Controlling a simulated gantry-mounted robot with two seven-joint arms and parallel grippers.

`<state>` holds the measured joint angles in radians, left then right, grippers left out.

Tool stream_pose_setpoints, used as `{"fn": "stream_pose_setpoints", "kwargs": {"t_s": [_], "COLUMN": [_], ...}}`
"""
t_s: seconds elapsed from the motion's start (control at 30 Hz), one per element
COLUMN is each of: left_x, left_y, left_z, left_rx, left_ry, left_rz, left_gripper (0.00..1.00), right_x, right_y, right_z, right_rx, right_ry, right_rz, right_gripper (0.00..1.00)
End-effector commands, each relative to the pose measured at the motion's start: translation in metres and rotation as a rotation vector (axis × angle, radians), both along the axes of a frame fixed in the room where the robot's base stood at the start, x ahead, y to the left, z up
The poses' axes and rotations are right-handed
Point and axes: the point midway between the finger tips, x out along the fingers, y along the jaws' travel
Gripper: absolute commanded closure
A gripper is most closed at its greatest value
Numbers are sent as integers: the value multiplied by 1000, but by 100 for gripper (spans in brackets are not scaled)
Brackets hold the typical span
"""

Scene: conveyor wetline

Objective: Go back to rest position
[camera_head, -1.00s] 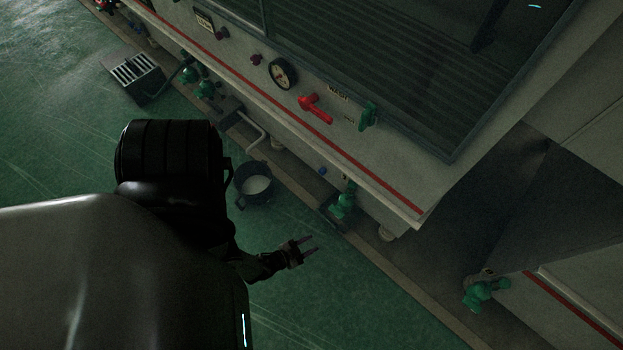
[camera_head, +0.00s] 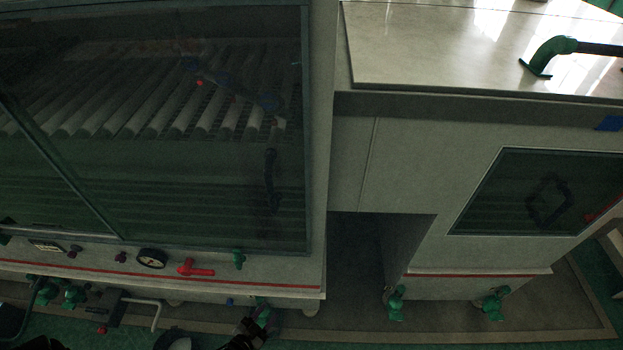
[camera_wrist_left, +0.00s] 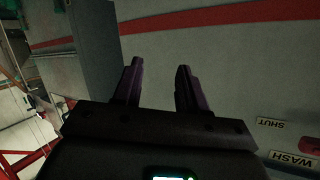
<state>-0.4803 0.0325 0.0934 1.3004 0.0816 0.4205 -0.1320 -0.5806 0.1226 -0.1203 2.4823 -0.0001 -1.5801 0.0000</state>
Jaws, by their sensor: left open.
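My left gripper (camera_head: 262,322) is low in the head view, at the bottom edge, in front of the wetline machine (camera_head: 200,284). In the left wrist view its two dark fingers (camera_wrist_left: 158,88) stand apart with nothing between them. Behind them is the machine's pale panel with a red stripe, and the labels SHUT (camera_wrist_left: 270,123) and WASH (camera_wrist_left: 294,160) show upside down. The gripper looks clear of the panel, though the gap is hard to judge. My right gripper is in neither view.
A dark gap (camera_head: 352,262) separates the two units.

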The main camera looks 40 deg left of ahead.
Motion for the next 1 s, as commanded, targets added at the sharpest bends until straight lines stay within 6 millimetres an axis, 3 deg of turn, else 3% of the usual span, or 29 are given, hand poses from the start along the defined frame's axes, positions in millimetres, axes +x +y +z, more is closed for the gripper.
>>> {"fn": "stream_pose_setpoints", "kwargs": {"t_s": [0.03,0.2,0.33,0.5,0.6,0.73,0.8,0.93,1.0], "left_x": [18,56,63,47,30,3,-12,-47,-44], "left_y": [-9,-49,-80,-111,-120,-123,-121,-114,-115], "left_z": [52,160,233,306,332,351,353,339,371], "left_rx": [-15,-76,-115,-148,-158,-164,-164,-162,-165], "left_ry": [16,138,257,431,532,667,750,947,933], "left_rz": [-24,-91,-133,-169,-174,-161,-145,-99,-99], "left_gripper": [58,58,58,58,58,58,58,58,58], "right_x": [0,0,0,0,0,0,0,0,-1], "right_y": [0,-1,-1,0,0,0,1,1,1], "right_z": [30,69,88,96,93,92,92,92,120], "right_rx": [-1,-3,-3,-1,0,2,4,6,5], "right_ry": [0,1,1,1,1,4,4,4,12], "right_rz": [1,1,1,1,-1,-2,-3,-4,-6], "right_gripper": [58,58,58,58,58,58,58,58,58]}}
